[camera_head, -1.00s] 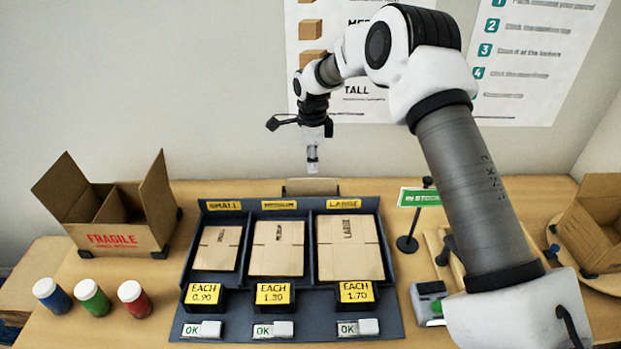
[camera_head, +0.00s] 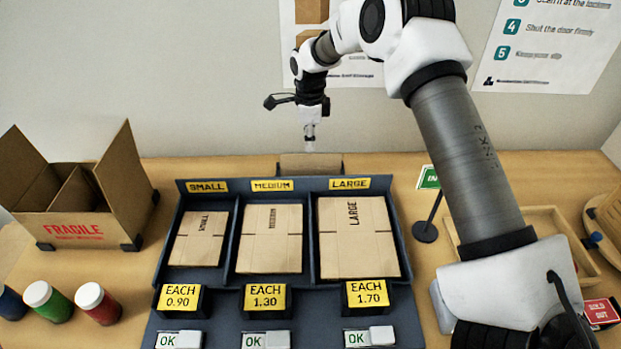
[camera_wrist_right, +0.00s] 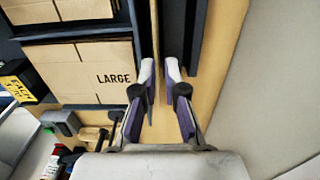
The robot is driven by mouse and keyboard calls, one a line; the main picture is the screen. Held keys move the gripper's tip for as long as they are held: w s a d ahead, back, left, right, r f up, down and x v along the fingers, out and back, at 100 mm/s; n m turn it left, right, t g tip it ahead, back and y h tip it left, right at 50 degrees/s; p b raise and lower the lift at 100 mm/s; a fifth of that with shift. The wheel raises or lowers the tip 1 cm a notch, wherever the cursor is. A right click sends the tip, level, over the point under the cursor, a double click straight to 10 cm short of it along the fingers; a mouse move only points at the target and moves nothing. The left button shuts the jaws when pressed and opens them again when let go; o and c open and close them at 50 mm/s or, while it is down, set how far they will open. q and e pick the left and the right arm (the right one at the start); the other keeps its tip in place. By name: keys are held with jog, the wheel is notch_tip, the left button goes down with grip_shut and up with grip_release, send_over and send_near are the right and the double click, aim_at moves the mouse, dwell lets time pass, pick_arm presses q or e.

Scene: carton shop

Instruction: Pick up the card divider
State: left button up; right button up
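The card divider appears to be the thin brown card (camera_head: 311,163) standing upright behind the dark display rack. In the right wrist view its narrow edge (camera_wrist_right: 155,35) runs down toward the space between my fingers. My right gripper (camera_head: 310,148) points straight down just above the card. In the right wrist view the right gripper (camera_wrist_right: 160,69) is open, with a gap between its two fingertips, and holds nothing. I cannot tell whether the fingertips touch the card. My left gripper is not in view.
The dark rack (camera_head: 229,245) holds flat small, medium and large cartons. An open FRAGILE box (camera_head: 75,228) and several capped jars (camera_head: 98,303) stand at left. A small green sign (camera_head: 428,177) stands right of the rack. The wall (camera_head: 120,60) is close behind.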

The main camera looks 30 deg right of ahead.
jog(key=f, duration=0.3)
jog(key=f+p, duration=0.1)
jog(key=f, duration=0.2)
jog(key=f+p, duration=0.1)
jog(key=f, duration=0.3)
jog(key=shift+s+f, duration=0.1)
jog(key=shift+s, duration=0.15)
grip_shut()
notch_tip(320, 180, up, 10)
jog(key=shift+f+b, duration=0.1)
jog(key=shift+b, duration=0.5)
notch_tip(320, 180, up, 18)
jog(key=f+p, duration=0.1)
jog(key=p, duration=1.5)
send_over(311, 171)
jog(key=shift+w+r+b, duration=0.1)
jog(key=shift+r+b, duration=0.1)
jog(key=shift+b, duration=0.15)
jog(key=shift+f, duration=0.1)
